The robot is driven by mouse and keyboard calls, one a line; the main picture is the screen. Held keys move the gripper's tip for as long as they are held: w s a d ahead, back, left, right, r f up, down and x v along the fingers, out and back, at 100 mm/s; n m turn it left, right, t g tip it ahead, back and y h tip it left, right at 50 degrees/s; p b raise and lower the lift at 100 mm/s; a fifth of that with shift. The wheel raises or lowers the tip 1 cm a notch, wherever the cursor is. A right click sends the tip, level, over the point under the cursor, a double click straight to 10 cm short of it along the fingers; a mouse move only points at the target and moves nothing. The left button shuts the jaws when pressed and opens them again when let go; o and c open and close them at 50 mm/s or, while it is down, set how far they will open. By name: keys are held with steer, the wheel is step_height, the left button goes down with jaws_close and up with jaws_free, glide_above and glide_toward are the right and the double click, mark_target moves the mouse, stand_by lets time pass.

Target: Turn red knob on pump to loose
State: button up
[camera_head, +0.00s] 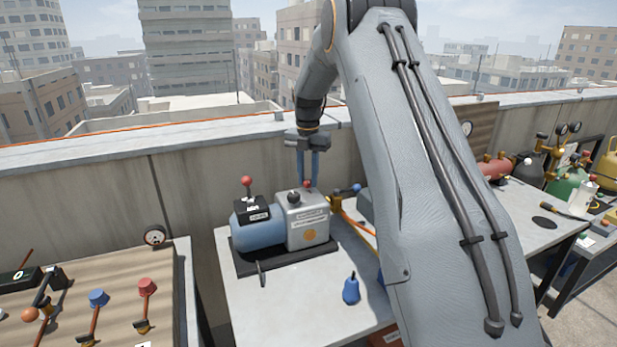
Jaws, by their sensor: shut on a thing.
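The pump (262,234) sits on a black base on the middle table, with a blue motor body at left and a silver-grey housing (307,222) at right. My gripper (307,181) reaches straight down onto the top of the housing. Its two blue fingers are shut on the small red knob (307,184), which is mostly hidden between the fingertips. A black box on the blue body carries a separate upright lever with a red ball (246,181). A dark round part lies on the housing just left of the fingers. The knob's markings are too small to read.
A blue-handled brass valve (352,190) with an orange hose adjoins the pump's right side. A blue bottle-shaped item (351,288) stands at the table front. A left table holds a gauge (154,236) and red and blue handles. My arm covers the right part.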

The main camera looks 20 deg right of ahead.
mark_target(308, 182)
steer(key=shift+r, duration=0.1)
steer(key=o, duration=1)
steer(key=shift+o, duration=0.2)
steer(key=shift+r+b, duration=1.15)
steer(key=shift+r, duration=2.7)
